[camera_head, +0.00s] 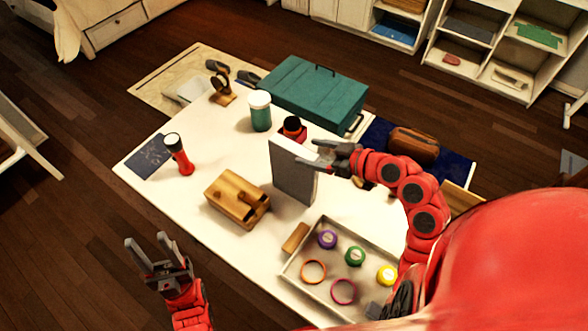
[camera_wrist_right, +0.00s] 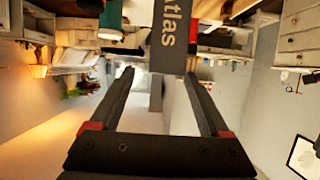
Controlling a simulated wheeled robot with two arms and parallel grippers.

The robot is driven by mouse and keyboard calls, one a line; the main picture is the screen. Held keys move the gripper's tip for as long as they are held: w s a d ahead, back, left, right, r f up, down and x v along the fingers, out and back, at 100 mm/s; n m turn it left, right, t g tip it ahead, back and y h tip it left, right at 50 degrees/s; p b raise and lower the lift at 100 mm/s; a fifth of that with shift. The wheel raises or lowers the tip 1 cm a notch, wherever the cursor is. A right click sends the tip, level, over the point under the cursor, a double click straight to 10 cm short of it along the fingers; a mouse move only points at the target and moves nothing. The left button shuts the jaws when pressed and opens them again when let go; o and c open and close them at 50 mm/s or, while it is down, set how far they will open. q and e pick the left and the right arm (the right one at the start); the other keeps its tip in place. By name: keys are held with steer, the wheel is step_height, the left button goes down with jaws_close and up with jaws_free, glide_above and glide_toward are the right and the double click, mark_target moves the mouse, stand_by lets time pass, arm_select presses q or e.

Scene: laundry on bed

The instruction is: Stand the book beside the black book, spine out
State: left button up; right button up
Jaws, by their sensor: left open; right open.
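A grey book (camera_head: 293,170) stands upright on the white table (camera_head: 225,237), right of centre in the head view. In the right wrist view, the book's dark grey spine (camera_wrist_right: 168,38) shows light letters reading "atlas". My right gripper (camera_head: 318,158) is open at the upper right edge of this book. In the right wrist view its fingers (camera_wrist_right: 158,76) are spread and the spine is ahead, between their lines; contact cannot be told. My left gripper (camera_head: 158,250) is open and empty at the table's left front side. I cannot pick out a black book with certainty.
A wooden block (camera_head: 238,198) stands left of the book, and a grey tray (camera_head: 291,273) with rings and coloured round items is in front. A red flashlight (camera_head: 179,154), green-white jar (camera_head: 260,112), red-black bottle (camera_head: 293,129) and teal toolbox (camera_head: 315,90) stand around. Front-left table is clear.

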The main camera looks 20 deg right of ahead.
mark_target(296, 149)
steer(key=shift+w+a+f, duration=0.1)
steer(key=shift+w+a, duration=0.05)
steer(key=shift+w, duration=0.05)
steer(key=shift+w+a+p, duration=0.3)
steer(key=shift+a+p, duration=0.15)
steer(key=p+x, duration=0.1)
steer(key=x, duration=0.2)
steer(key=shift+a+p, duration=0.25)
steer(key=shift+p, duration=0.1)
steer(key=shift+w+a+f, duration=0.2)
steer(key=shift+w+f, duration=0.1)
steer(key=shift+w, duration=0.15)
jaws_close()
stand_by(0.4)
